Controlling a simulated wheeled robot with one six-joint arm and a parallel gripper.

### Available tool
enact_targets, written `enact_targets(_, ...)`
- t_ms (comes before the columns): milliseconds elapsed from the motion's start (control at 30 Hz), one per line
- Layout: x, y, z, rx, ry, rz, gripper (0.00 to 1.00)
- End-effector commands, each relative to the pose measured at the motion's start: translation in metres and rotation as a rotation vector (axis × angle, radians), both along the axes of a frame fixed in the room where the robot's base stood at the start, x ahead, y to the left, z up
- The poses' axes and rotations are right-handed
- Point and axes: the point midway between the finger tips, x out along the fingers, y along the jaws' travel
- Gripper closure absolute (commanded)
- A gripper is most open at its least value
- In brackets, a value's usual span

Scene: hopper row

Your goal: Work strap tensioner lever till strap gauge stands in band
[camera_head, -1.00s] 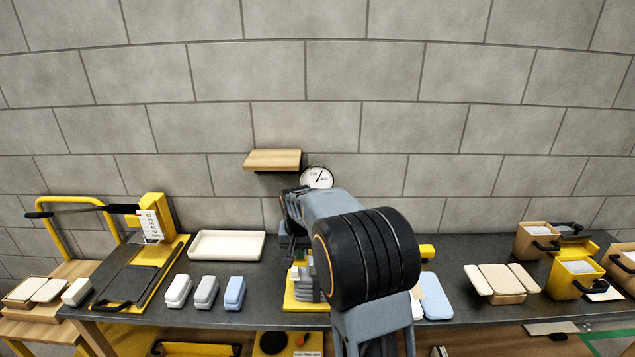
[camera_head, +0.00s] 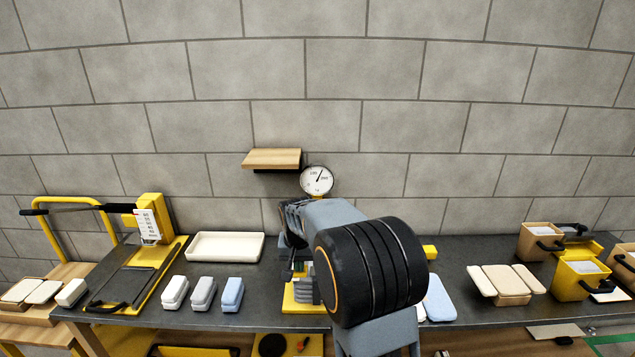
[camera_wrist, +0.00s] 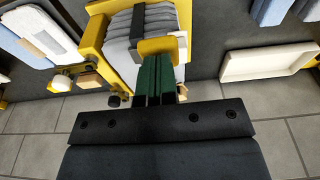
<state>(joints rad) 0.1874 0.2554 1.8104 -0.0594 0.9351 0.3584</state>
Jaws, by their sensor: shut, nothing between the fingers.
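The round white gauge (camera_head: 317,180) stands in front of the wall, its dark needle pointing up and slightly right; its marks are too small to read. The strap tensioner's yellow frame (camera_head: 300,300) is on the bench, mostly behind my arm. In the wrist view the yellow frame (camera_wrist: 92,45) surrounds a grey ridged stack (camera_wrist: 118,40) crossed by a dark strap (camera_wrist: 137,30). My gripper (camera_wrist: 162,62) has its green fingers shut and empty, close to a yellow bracket (camera_wrist: 160,45); I cannot tell whether they touch. I cannot make out the lever for certain.
A cream tray (camera_head: 225,247) and several small blocks (camera_head: 203,293) lie left of the tensioner. A wooden shelf (camera_head: 272,158) juts from the wall above.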

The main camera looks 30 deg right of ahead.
Motion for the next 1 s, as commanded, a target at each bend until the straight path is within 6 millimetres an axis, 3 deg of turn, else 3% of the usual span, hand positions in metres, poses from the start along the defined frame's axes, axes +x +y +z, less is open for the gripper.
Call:
enact_targets(300, 0.0, 0.0, -0.027, 0.0, 0.0, 0.0, 1.0)
enact_targets(767, -0.001, 0.0, -0.03, 0.0, 0.0, 0.0, 1.0)
enact_targets(1000, -0.001, 0.0, -0.043, 0.0, 0.0, 0.0, 1.0)
